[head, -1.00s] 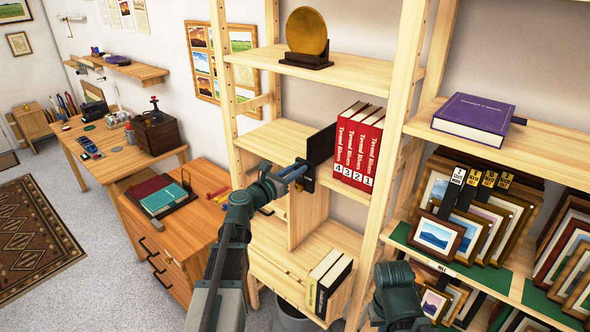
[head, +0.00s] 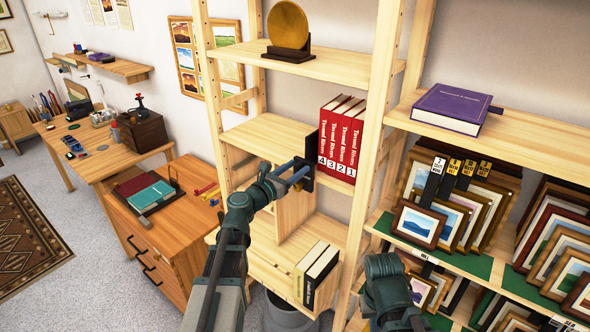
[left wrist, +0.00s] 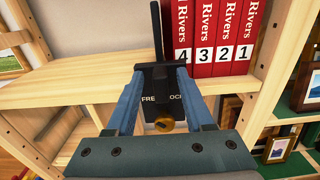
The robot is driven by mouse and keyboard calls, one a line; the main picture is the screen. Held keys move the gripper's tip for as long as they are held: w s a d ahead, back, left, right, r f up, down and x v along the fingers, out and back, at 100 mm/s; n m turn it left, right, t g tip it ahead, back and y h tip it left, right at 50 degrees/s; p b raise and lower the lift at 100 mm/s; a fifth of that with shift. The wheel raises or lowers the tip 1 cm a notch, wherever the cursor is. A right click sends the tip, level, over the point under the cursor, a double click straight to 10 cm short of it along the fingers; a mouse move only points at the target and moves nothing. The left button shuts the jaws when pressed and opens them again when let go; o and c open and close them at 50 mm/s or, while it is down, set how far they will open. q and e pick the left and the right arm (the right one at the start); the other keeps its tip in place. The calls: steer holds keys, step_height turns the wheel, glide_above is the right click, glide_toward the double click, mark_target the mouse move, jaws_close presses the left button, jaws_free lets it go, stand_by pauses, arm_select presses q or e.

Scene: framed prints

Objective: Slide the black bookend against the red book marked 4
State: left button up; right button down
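The black bookend (head: 309,157) stands upright on the middle shelf, close beside the left side of the red book marked 4 (head: 327,138). In the left wrist view its thin plate (left wrist: 157,35) shows edge-on beside that book (left wrist: 182,35); I cannot tell if they touch. Its front part (left wrist: 155,88) carries FREE lettering and a brass knob (left wrist: 166,124). My left gripper (head: 298,178) is shut on this front part, with a finger on each side; it also shows in the left wrist view (left wrist: 159,70). Only a link of my right arm shows; its gripper is out of view.
The red books 3, 2 and 1 (head: 347,145) stand right of book 4, near a wooden upright (head: 385,110). Free shelf (head: 265,135) lies left of the bookend. A gold disc (head: 288,25) stands above. Two books (head: 315,272) stand below.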

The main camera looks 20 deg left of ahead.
arm_select(q)
steer(key=v, duration=0.7)
steer(key=shift+s, duration=0.25)
steer(key=shift+a, duration=0.1)
steer(key=s+d+f+m+g+h+b, duration=0.1)
steer(key=s+d+f+m+g, duration=0.35)
steer(key=d+f+m, duration=0.4)
steer(key=s+d+f+m+g+h+b, duration=0.1)
steer(key=s+d+f+m+g+h, duration=0.15)
steer(key=d+f+m+g, duration=0.55)
steer(key=s+d+f+m+g+y+b, duration=0.1)
steer(key=s+f+m+g+y, duration=0.1)
steer(key=s+f+m+y, duration=0.2)
steer(key=s+d+f+m+g+y+b, duration=0.1)
steer(key=s+f+m+y, duration=0.4)
steer(key=s+m, duration=0.6)
steer(key=shift+s+d+f+m+g+y, duration=0.2)
steer(key=shift+d+m+g+y, duration=0.7)
steer(key=shift+m, duration=1.25)
steer(key=shift+a, duration=0.1)
